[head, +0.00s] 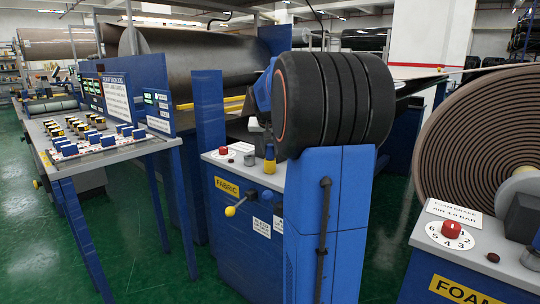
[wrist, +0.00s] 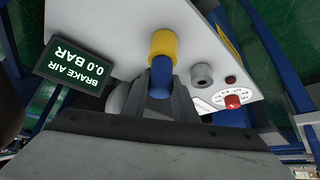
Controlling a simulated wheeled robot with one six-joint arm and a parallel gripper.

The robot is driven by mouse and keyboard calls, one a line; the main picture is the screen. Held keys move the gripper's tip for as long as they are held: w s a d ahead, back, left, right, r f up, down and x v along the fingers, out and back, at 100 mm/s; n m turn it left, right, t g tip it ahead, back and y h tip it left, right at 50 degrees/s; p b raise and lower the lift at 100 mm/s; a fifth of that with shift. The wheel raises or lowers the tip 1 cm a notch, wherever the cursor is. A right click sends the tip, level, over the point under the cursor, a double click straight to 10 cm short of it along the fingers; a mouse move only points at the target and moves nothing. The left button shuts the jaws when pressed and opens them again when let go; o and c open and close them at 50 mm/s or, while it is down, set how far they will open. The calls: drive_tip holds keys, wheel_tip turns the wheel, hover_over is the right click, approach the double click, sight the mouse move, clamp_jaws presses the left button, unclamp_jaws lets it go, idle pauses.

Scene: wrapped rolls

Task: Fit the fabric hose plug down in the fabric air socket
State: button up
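The fabric hose plug, a blue body with a yellow collar (wrist: 163,44), is in the upper middle of the wrist view. It also shows in the head view (head: 270,162), upright over the top of the fabric cabinet. My gripper (wrist: 161,88) has its grey fingers against both sides of the blue part, with no gap showing. I cannot tell whether the plug's lower end touches the panel. The fabric air socket, a short grey cylinder with a dark top (wrist: 202,75), is just right of the plug. In the head view the socket (head: 249,159) is left of it.
A red knob (wrist: 232,101) sits on a white dial beyond the socket. A display (wrist: 81,68) reads BRAKE AIR 0.0 BAR. The foam cabinet (head: 450,275) is at the right.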

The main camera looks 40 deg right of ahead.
drive_tip(key=shift+c, duration=0.8)
drive_tip(key=shift+r, duration=0.1)
